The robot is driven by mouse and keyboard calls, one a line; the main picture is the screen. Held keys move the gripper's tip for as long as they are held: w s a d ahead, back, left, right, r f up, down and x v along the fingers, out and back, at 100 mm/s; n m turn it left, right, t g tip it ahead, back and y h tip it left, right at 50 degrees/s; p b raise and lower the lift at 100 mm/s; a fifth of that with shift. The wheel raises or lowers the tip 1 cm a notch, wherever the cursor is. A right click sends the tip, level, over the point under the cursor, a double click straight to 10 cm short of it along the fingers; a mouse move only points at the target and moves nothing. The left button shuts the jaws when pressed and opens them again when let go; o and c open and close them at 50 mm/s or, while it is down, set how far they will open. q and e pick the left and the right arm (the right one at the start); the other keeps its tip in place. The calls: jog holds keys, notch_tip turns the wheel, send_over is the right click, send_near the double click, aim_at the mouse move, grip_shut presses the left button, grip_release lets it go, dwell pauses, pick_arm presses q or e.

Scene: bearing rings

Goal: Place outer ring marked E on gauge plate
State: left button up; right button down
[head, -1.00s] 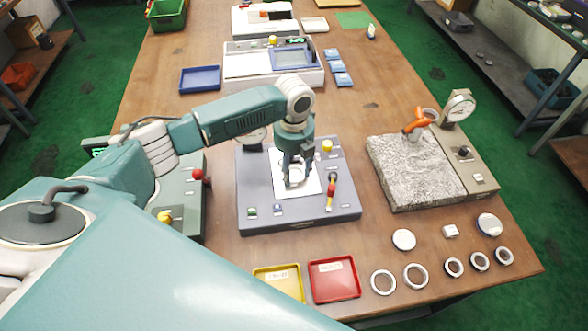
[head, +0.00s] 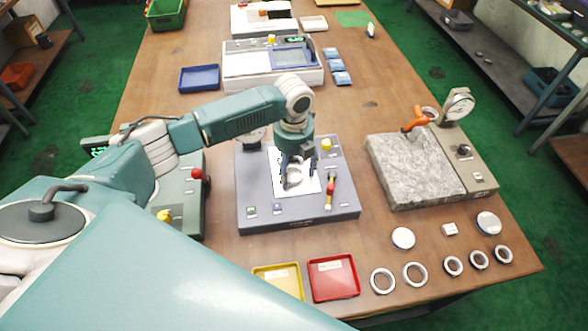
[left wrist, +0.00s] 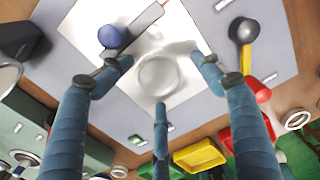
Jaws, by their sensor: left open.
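In the head view the ring (head: 294,177) shows between the fingers, on the white plate (head: 281,188) of the grey gauge fixture (head: 250,191). My left gripper (head: 299,172) points down over the ring; its three fingers are spread open around it and look clear of it in the left wrist view (left wrist: 162,82). My right gripper is not in view.
Several rings (head: 383,281) lie along the table's front right. A red tray (head: 352,292) and a yellow tray (head: 262,274) are at the front edge. A granite block (head: 415,175) with a dial gauge (head: 458,106) stands right. A red-knobbed lever (head: 331,183) stands close beside the white plate.

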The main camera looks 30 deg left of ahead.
pick_arm(q)
notch_tip(320, 180, up, 12)
dwell(0.5)
dwell(0.7)
